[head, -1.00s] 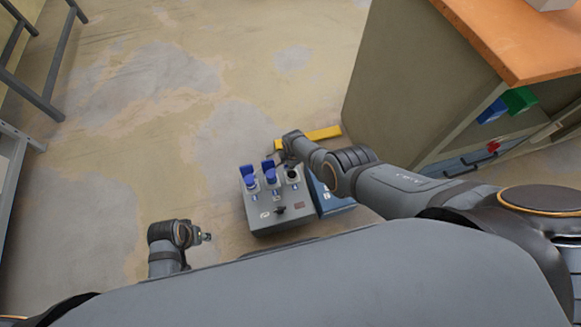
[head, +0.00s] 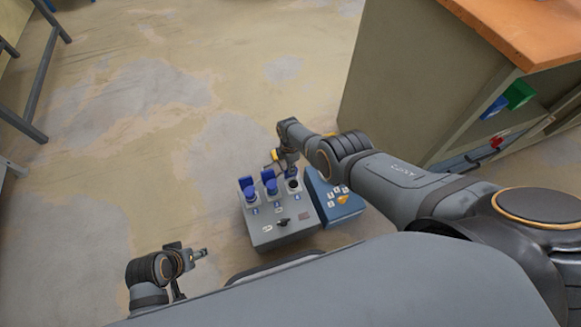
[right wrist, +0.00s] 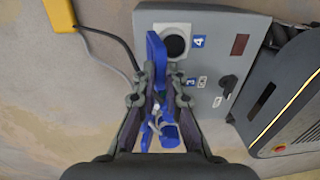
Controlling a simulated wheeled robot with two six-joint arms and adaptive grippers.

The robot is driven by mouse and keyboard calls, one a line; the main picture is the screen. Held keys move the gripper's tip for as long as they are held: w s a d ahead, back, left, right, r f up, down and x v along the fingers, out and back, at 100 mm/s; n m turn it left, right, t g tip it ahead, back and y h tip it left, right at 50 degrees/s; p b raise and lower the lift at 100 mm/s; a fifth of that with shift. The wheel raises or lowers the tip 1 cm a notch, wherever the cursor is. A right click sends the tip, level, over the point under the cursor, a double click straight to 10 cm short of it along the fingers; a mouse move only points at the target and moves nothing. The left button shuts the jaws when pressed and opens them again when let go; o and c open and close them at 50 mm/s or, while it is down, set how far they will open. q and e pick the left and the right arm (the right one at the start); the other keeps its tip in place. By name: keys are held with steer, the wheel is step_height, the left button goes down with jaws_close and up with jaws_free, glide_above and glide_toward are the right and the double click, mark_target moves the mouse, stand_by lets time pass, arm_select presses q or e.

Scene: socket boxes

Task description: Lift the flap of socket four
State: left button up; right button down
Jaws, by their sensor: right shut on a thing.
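The grey socket box (head: 268,235) stands on the floor and also shows in the right wrist view (right wrist: 228,50). Socket four (right wrist: 173,45) is a dark round opening beside its "4" label (right wrist: 199,42). Its blue flap (right wrist: 154,55) stands raised off the opening. My right gripper (right wrist: 160,85) is shut on this flap; in the head view the gripper (head: 287,164) is at the box's far right corner, partly hidden by its arm. My left gripper (head: 200,254) is left of the box, apart from it; its jaws are too small to judge.
A blue box (head: 333,205) stands close to the right of the grey one. Other blue socket covers (head: 269,182) sit beside socket four. A dark switch knob (right wrist: 228,86) sticks up from the panel. A cabinet (head: 400,90) stands at the right.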

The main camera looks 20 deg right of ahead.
steer(key=c, duration=1.4)
jaws_free()
